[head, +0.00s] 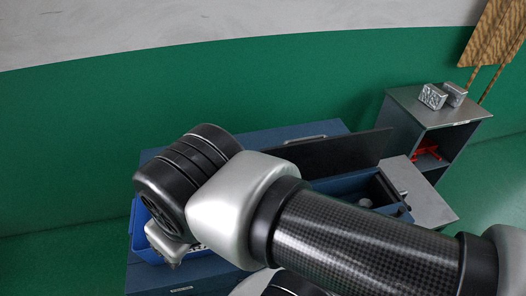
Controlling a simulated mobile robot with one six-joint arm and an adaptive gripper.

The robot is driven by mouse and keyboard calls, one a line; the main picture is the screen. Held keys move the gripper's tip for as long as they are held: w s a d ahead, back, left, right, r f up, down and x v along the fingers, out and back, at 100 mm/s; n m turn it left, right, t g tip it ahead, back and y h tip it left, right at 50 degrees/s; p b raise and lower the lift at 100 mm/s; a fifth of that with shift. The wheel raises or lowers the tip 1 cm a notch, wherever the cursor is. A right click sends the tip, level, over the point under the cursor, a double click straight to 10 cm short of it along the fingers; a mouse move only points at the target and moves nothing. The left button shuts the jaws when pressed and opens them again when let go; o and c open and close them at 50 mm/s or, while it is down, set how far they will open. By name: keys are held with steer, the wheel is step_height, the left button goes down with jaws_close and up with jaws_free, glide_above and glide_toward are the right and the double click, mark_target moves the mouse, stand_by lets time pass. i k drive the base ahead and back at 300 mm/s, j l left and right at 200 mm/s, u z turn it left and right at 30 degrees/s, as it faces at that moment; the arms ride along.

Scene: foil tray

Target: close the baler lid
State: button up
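The baler (336,184) is a blue box on the bench, partly hidden behind my arm. Its lid looks to be the dark flat panel (340,153) standing raised along the back, so the baler is open. The dark chamber (380,190) shows at the right end, with a small rounded grey thing (365,203) in it. My arm crosses the front of the view and covers the left part of the baler. I cannot make out my gripper's fingers.
A blue bin (139,228) with pale bits and a grey shape stands at the left of the blue bench (160,278). A grey side surface (428,192) lies right of the baler. Behind it, a grey cabinet (405,97) carries silvery foil blocks (432,96); a red thing (427,152) is inside.

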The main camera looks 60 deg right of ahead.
mark_target(317, 157)
steer(key=j+u, duration=0.45)
steer(key=j, duration=0.3)
steer(key=i+j+u, duration=0.15)
steer(key=j+u, duration=0.3)
steer(key=j, duration=0.25)
steer(key=i+l+z, duration=0.15)
steer(key=i+z, duration=0.75)
steer(key=i+j+z, duration=0.3)
steer(key=i+z, duration=0.15)
steer(key=i+j+z, duration=0.5)
steer(key=i+z, duration=0.25)
steer(key=z, duration=0.25)
steer(key=i+j+z, duration=0.15)
steer(key=z, duration=0.3)
steer(key=i+j+z, duration=0.2)
steer(key=z, duration=0.3)
steer(key=i+j+z, duration=0.2)
steer(key=z, duration=0.3)
steer(key=j+z, duration=0.35)
steer(key=z, duration=0.15)
steer(key=i+j+z, duration=0.2)
steer(key=j+z, duration=0.3)
steer(key=i+j+z, duration=0.15)
steer(key=j+z, duration=0.15)
steer(key=z, duration=0.2)
steer(key=j+z, duration=0.5)
steer(key=i+l+u, duration=0.1)
steer(key=u, duration=0.15)
steer(key=i+l+u, duration=0.25)
steer(key=i+j, duration=0.05)
